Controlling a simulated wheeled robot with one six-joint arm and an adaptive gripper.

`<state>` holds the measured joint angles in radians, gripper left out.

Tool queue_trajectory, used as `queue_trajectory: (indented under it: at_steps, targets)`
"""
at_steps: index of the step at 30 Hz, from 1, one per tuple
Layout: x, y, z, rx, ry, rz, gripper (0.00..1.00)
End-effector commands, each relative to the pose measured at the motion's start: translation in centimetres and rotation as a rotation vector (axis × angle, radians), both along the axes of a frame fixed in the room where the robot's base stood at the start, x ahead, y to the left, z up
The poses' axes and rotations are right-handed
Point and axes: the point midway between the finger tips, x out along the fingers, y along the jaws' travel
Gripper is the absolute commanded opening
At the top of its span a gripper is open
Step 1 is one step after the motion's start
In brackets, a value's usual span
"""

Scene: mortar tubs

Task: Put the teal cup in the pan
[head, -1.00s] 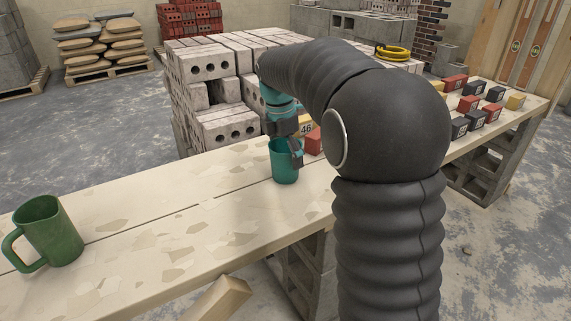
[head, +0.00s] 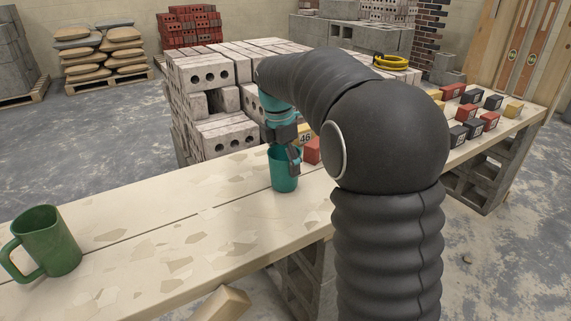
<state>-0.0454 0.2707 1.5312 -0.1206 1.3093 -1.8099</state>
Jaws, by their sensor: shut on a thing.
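The teal cup (head: 283,178) is upright at the middle of the long wooden bench, near the stack of pale bricks. My gripper (head: 293,158) comes down from above and is shut on the cup at its right side, near the rim. The fingertips are small and partly hidden, so their exact grip is unclear. I cannot tell whether the cup's base touches the bench. No pan shows in this view; my own arm covers part of the bench to the right of the cup.
A green mug (head: 48,243) stands at the bench's left end. Small red, black and yellow blocks (head: 476,122) sit at the right end, and a red block (head: 312,150) is close behind the cup. The bench (head: 150,235) between mug and cup is clear.

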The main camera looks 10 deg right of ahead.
Motion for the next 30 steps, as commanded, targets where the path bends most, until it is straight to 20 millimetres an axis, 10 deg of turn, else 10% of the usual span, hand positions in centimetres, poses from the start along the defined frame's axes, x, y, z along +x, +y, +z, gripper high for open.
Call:
queue_trajectory:
  at_steps: [30]
  targets:
    - [-4.3,-4.6,7.2,0.001,-0.002,-0.003,0.35]
